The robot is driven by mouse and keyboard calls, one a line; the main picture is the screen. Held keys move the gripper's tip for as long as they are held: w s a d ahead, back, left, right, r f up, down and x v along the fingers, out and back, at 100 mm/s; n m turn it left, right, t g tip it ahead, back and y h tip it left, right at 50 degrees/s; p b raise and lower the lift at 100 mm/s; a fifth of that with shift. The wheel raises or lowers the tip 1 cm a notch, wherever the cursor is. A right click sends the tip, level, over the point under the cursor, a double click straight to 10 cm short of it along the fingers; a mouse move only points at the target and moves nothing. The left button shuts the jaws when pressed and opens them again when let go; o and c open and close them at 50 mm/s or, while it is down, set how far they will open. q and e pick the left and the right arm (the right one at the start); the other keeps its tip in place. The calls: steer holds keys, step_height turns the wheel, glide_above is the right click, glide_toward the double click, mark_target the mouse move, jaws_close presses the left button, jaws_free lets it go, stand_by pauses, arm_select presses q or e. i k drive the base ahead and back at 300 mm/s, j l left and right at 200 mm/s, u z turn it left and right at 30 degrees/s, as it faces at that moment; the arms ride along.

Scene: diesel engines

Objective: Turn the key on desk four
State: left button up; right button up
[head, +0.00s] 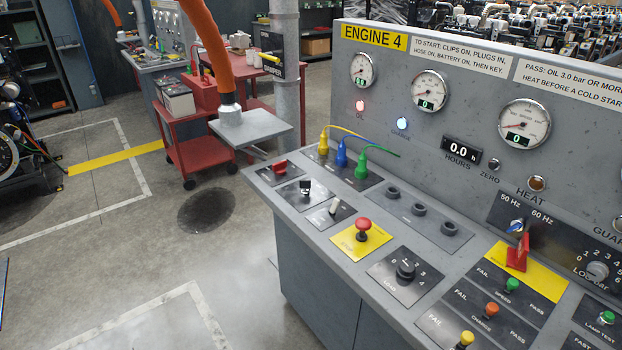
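Desk four (283,230) is a grey console on the right in the head view, with a yellow "ENGINE 4" label (374,37) on its upright panel. On its left end are small dark plates. One carries a red handle (280,167), one a small black upright piece that looks like the key (305,187), and one a pale lever (334,207). The labels on these plates are too small to read. A red lamp (360,105) and a blue lamp (402,123) are lit. The gauges read low. Neither gripper is in view.
Yellow, blue and green plugs (342,152) stand behind the key, with cables. A red push button (363,226) and load knob (405,270) lie to its right. A grey post (286,80), orange hose (208,45) and red cart (200,155) stand beyond. Floor left of the desk is clear.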

mark_target(305, 185)
steer(key=i+j+z, duration=0.3)
steer(key=i, duration=0.2)
steer(key=i+j+z, duration=0.25)
steer(key=i+j, duration=0.2)
steer(key=j, duration=0.1)
